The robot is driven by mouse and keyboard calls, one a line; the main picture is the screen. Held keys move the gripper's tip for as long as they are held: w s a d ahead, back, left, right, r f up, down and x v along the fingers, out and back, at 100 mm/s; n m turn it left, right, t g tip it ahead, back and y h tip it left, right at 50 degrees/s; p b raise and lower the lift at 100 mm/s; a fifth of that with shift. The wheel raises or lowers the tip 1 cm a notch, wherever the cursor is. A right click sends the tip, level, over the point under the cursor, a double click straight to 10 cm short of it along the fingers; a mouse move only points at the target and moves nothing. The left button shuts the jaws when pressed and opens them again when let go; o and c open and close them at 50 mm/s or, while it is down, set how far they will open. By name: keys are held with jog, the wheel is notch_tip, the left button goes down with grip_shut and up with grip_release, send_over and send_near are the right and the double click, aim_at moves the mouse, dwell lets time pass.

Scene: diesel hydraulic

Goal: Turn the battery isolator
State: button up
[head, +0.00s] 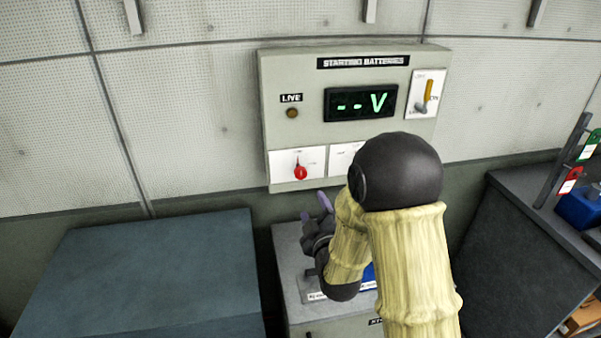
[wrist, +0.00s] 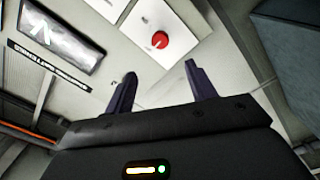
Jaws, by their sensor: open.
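The battery isolator is a red rotary knob (head: 300,172) on a white plate at the lower left of the grey starting batteries panel (head: 385,62). The red knob also shows in the wrist view (wrist: 160,40), ahead of and between my fingertips. My gripper (head: 317,207) is below and slightly right of the knob in the head view, apart from it. In the wrist view my gripper (wrist: 158,78) is open and empty, with its two dark fingers spread. My arm hides part of the panel's lower right.
A dark blue-grey box (head: 150,270) stands left, a grey cabinet (head: 290,265) below the panel, and a dark bench (head: 520,240) right.

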aim_at(301, 175)
jog(key=p+x, duration=0.5)
jog(key=x, duration=1.1)
jog(key=shift+w+a, duration=0.1)
jog(key=shift+w, duration=0.2)
jog(key=shift+f, duration=0.1)
jog(key=c, duration=1)
